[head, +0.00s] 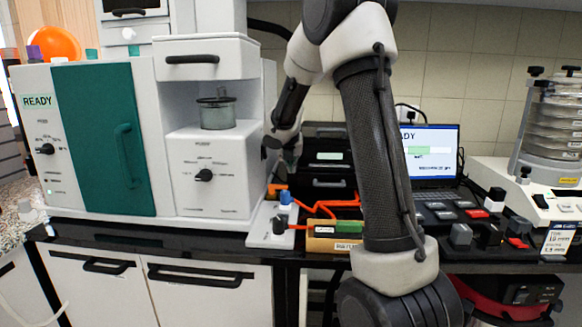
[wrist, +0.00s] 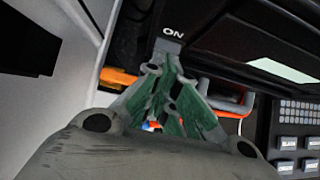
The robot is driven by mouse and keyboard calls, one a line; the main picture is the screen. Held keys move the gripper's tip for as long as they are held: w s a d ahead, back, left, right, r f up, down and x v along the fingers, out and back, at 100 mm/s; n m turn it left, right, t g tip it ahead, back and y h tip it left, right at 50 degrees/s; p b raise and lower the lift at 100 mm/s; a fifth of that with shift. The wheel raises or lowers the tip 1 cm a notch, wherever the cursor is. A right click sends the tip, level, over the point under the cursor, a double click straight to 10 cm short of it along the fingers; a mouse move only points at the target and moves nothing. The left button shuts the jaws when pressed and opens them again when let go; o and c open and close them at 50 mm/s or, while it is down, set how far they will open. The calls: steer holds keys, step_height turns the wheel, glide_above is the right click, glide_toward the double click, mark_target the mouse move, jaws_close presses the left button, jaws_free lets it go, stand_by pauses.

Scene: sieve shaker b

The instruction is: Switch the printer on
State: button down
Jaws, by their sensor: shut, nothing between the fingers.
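The printer is a black box (head: 325,170) on the bench, just right of the large white and teal machine, partly hidden by my arm. In the wrist view its dark front (wrist: 215,40) fills the top, with a pale panel (wrist: 270,48) and a white "ON" label. A small grey switch (wrist: 168,45) sits at that label. My gripper (wrist: 160,60) is shut and empty, its fingertips at the switch; I cannot tell whether they touch it. In the head view my gripper (head: 283,168) is at the printer's left side, partly hidden.
The white machine with a teal door (head: 105,140) stands close on the left. Orange cables (head: 325,207) and small blocks lie in front of the printer. A laptop (head: 430,150), a keypad and a sieve stack (head: 555,125) stand to the right. Little free room surrounds my gripper.

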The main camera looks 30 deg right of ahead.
steer(key=shift+w+r, duration=0.15)
steer(key=shift+r, duration=0.75)
